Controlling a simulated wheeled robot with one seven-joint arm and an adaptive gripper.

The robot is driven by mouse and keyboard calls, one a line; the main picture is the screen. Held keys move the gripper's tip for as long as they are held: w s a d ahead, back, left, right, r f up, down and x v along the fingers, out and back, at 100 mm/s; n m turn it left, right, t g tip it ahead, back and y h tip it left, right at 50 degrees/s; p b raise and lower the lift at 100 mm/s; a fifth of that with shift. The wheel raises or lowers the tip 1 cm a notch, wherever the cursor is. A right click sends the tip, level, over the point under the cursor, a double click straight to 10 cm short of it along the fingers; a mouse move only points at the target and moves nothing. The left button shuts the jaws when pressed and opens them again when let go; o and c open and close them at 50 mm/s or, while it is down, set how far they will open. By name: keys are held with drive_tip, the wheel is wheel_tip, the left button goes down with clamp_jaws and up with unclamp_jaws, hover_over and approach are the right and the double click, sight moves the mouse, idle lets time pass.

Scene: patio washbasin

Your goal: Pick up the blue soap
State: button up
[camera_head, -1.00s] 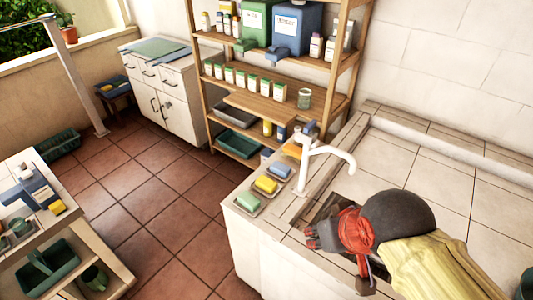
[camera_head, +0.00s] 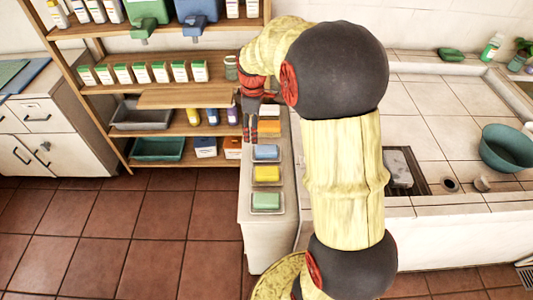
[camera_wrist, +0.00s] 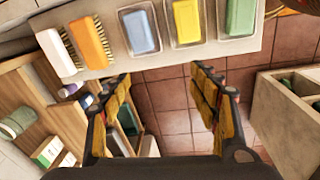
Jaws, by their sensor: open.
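The blue soap (camera_head: 266,152) lies in a small dish on the narrow counter, behind the yellow soap (camera_head: 267,174) and the green soap (camera_head: 266,201). In the wrist view the blue soap (camera_wrist: 141,30) shows at the top middle, with its dish around it. My gripper (camera_head: 250,128) is over the far left edge of the counter, beyond the blue soap and apart from it. In the wrist view my gripper (camera_wrist: 165,82) is open, with nothing between its fingers and the red floor tiles showing past them.
An orange brush (camera_wrist: 88,42) and a white brush (camera_wrist: 57,53) lie beside the blue soap's dish. A wooden shelf (camera_head: 185,99) with boxes and bottles stands at the left. A green bowl (camera_head: 508,148) sits on the tiled counter at right.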

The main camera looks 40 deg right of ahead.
drive_tip(key=n+g, duration=0.1)
drive_tip(key=n, duration=0.1)
hover_over(265, 148)
wheel_tip(265, 148, down, 10)
drive_tip(key=shift+s+f+b, duration=0.15)
drive_tip(key=shift+b, duration=0.15)
wheel_tip(265, 148, down, 3)
drive_tip(key=shift+d+r+b, duration=0.1)
drive_tip(key=shift+b, duration=0.3)
wheel_tip(265, 148, down, 6)
drive_tip(key=b, duration=0.2)
drive_tip(key=shift+r+b, duration=0.15)
drive_tip(key=shift+b, duration=0.25)
drive_tip(key=shift+r, duration=0.1)
drive_tip(key=shift+c, duration=0.6)
drive_tip(key=c, duration=1.3)
